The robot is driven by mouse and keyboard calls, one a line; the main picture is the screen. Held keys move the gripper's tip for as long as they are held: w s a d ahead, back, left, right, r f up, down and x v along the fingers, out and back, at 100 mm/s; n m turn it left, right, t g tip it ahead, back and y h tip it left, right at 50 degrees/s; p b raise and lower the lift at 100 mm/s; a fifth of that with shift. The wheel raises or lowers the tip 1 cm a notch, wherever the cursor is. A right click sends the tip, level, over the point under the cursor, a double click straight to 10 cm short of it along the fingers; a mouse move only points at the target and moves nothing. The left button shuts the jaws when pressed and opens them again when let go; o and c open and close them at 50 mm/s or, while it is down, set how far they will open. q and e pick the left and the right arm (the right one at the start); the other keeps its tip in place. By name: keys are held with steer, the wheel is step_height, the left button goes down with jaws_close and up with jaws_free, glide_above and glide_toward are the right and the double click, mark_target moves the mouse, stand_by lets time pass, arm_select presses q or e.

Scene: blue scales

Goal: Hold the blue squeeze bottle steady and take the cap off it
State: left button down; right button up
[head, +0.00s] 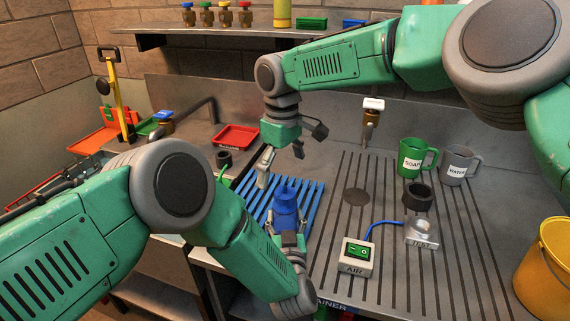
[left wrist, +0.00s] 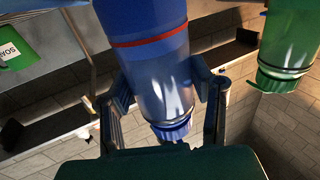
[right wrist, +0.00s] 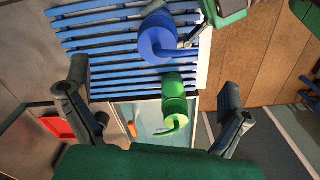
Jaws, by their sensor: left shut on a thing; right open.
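The blue squeeze bottle (head: 285,213) stands at the blue slatted rack (head: 258,201). My left gripper (head: 287,238) is shut around its body; in the left wrist view its fingers lie on both sides of the bottle (left wrist: 160,75), which has a red band. The bottle's blue cap (head: 286,188) is on top; it also shows in the right wrist view (right wrist: 157,38) with its bent spout. My right gripper (head: 280,168) is open and empty, above and to the left of the cap, apart from it. In the right wrist view its fingers are spread wide, with the cap beyond them.
A green bottle (right wrist: 174,110) with a bent spout stands near the blue one. A red tray (head: 236,136) lies behind the rack. The AIR switch box (head: 356,257), green mug (head: 412,160), grey mug (head: 457,165) and yellow bucket (head: 545,265) are to the right.

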mark_target(285, 192)
steer(key=m, duration=0.4)
steer(key=shift+w+d+r, duration=0.1)
steer(key=shift+d+r, duration=0.2)
steer(key=shift+r, duration=0.1)
steer(key=shift+f+m, duration=0.1)
steer(key=shift+m, duration=0.5)
step_height(285, 192, down, 8)
steer(key=shift+r, duration=0.2)
steer(key=c, duration=2.1)
steer(key=shift+d, duration=0.1)
steer(key=shift+c, duration=0.2)
steer(key=shift+r, duration=0.1)
